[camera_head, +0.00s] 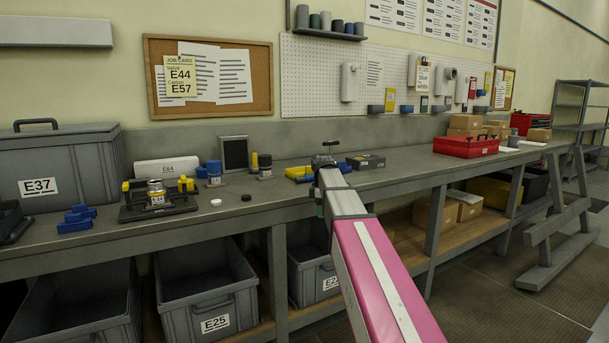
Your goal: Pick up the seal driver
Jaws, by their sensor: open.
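My pink and white arm reaches from the bottom right to the grey workbench (420,170). My gripper (324,154) is at its far end, small in the picture, open, over or near the bench. Yellow and blue items (299,173) lie just left of it, partly hidden by my arm. A dark grey box (366,161) is just right of it. I cannot tell for sure which thing is the seal driver. Small loose parts on the bench include a black one (246,197), a white one (216,203) and blue pieces (75,220).
A grey crate labelled E37 (65,160) stands at the left. A dark panel (234,154) and small pots stand behind. A red case (466,147) is farther right.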

